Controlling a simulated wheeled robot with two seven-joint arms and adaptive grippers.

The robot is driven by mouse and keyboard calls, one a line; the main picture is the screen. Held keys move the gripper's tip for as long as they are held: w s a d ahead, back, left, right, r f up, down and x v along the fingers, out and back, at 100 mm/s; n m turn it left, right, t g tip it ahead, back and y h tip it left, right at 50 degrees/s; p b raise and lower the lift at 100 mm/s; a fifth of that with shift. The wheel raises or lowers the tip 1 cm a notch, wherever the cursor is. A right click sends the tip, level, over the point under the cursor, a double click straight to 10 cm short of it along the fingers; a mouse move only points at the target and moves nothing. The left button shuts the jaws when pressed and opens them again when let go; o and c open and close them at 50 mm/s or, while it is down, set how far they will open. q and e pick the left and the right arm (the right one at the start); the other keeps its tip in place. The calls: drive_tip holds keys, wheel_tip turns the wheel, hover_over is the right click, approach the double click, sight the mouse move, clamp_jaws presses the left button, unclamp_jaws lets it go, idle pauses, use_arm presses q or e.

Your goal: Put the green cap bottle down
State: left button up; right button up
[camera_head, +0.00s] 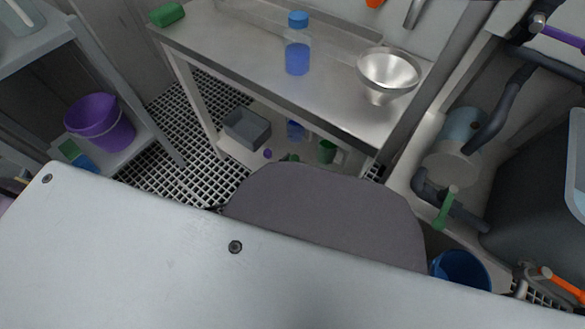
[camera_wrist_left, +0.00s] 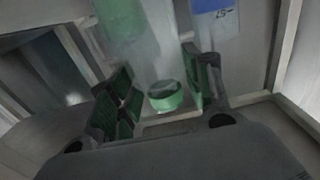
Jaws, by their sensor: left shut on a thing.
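In the left wrist view, my left gripper (camera_wrist_left: 160,95) has its two green-padded fingers on either side of the green cap bottle (camera_wrist_left: 166,97). Its green cap faces the camera and its clear body runs away toward the top of the view. The gripper is shut on this bottle. What lies under the bottle is not clear. In the head view I cannot make out the left gripper or the held bottle with certainty. My right gripper is in neither view.
A blue-capped bottle (camera_head: 298,57) and a metal bowl (camera_head: 388,72) stand on the bench (camera_head: 335,95). A grey bin (camera_head: 247,129) and a green cup (camera_head: 327,151) are on its lower shelf. A purple bucket (camera_head: 101,124) is at left.

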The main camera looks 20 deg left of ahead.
use_arm(q)
drive_tip(key=shift+f+b, duration=0.5)
drive_tip(key=shift+f, duration=0.45)
drive_tip(key=shift+f, duration=0.1)
drive_tip(key=o, duration=0.9)
drive_tip(key=shift+c, duration=0.2)
drive_tip(key=shift+o, duration=0.9)
